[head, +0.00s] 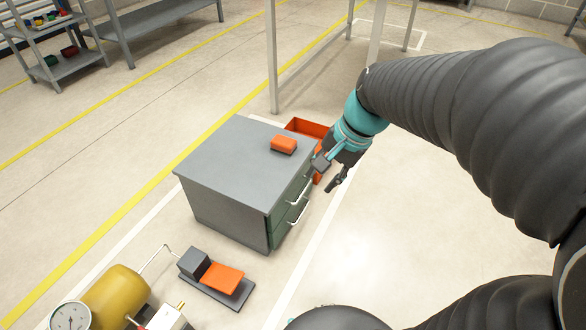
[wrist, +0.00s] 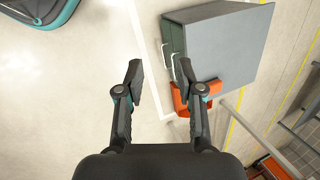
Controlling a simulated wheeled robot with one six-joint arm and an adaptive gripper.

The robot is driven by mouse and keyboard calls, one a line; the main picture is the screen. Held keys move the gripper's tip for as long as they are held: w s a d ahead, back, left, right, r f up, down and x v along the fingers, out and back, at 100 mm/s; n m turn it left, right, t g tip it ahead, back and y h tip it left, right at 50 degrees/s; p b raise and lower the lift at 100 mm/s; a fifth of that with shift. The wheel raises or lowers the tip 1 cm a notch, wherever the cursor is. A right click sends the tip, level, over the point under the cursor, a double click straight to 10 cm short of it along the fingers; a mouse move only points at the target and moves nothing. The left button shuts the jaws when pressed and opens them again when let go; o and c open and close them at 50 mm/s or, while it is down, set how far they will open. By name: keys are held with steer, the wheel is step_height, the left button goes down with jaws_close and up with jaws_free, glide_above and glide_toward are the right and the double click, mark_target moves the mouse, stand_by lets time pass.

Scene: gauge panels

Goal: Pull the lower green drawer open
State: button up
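A grey cabinet (head: 235,165) has two green drawers on its right side, each with a pale bar handle. The lower green drawer (head: 280,230) appears shut, with its handle (head: 298,215) below the upper handle (head: 301,192). The upper drawer also appears shut. My gripper (head: 328,176) is in the air near the cabinet's far right corner, apart from both handles. In the wrist view my gripper (wrist: 160,75) is open with nothing between its fingers. There the green drawer fronts (wrist: 173,38) and handles lie beyond the fingertips, partly behind the right finger.
An orange block (head: 284,144) lies on the cabinet top. An orange bin (head: 305,127) stands behind the cabinet, close to my gripper. A yellow tank (head: 115,297) and an orange pedal (head: 222,277) are at the front left. The floor right of the drawers is clear.

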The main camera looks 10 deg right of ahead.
steer(key=w+d+f+m+y+b, duration=0.15)
steer(key=w+f+m+y, duration=0.25)
steer(key=w+f+m, duration=0.6)
steer(key=w+d+f+m+y, duration=0.3)
steer(key=w+f+m, duration=0.5)
steer(key=f, duration=0.4)
steer(key=w+d+f+m+t+y, duration=0.1)
steer(key=w+d+f+m, duration=0.15)
steer(key=f, duration=0.35)
steer(key=w+d+f+m+t+y, duration=0.1)
steer(key=w+d+f+m+t, duration=0.1)
steer(key=f+m, duration=0.3)
steer(key=m+t+b, duration=0.1)
steer(key=m+t, duration=0.3)
steer(key=m, duration=0.5)
glide_toward(303, 210)
steer(key=x, duration=1)
steer(key=shift+f, duration=0.3)
jaws_close()
